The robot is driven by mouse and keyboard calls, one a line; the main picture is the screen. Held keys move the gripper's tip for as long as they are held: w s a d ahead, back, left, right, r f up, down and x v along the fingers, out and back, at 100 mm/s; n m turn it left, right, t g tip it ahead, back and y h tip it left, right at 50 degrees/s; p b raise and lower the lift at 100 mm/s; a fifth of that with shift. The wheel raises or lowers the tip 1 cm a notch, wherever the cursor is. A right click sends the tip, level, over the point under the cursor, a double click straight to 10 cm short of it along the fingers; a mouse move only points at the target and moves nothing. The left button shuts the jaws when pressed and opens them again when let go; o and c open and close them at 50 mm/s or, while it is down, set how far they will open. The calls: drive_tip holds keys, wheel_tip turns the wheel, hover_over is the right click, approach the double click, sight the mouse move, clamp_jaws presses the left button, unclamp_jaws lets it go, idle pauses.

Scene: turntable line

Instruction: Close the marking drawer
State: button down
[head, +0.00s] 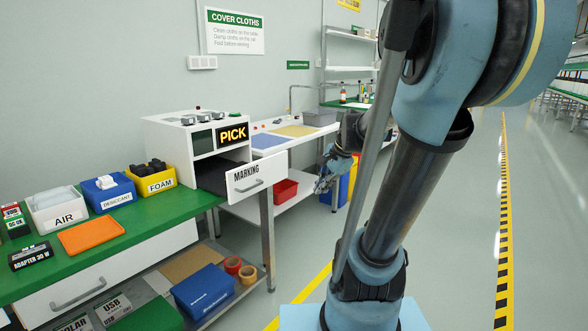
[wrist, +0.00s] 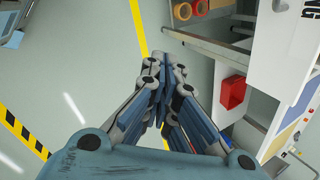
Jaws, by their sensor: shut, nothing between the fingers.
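The marking drawer (head: 258,176) is pulled out from the white cabinet (head: 190,142) on the green bench in the head view. Its white front carries the word MARKING and a grey bar handle (head: 250,187). My gripper (head: 322,186) is to the right of the drawer front, apart from it, with its fingers shut and empty. Part of my arm stands in front of the scene to the right. In the wrist view my closed fingers (wrist: 162,68) point over the floor. Part of the white lettered front (wrist: 309,14) shows at the top right there.
A red bin (head: 285,189) sits on the low shelf behind the drawer. A blue bin (head: 203,291) and tape rolls (head: 234,265) lie on the bench's lower shelf. An orange tray (head: 91,235) lies on the bench. The floor aisle right of the bench is clear.

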drive_tip(key=w+r+m+t+y, duration=0.1)
drive_tip(key=w+r+m+y, duration=0.15)
drive_tip(key=w+m, duration=0.65)
drive_tip(key=m+t, duration=0.1)
drive_tip(key=m, duration=0.3)
approach(287, 172)
wheel_tip(287, 172, down, 3)
drive_tip(key=d, duration=0.1)
drive_tip(key=shift+w+a+f+m+y, duration=0.2)
drive_tip(key=shift+w+a, duration=0.3)
drive_tip(key=shift+a, duration=0.2)
drive_tip(key=shift+w+a+f+m+y, duration=0.1)
drive_tip(key=shift+w+a+y, duration=0.05)
drive_tip(key=shift+w+a, duration=0.5)
drive_tip(key=shift+r, duration=0.1)
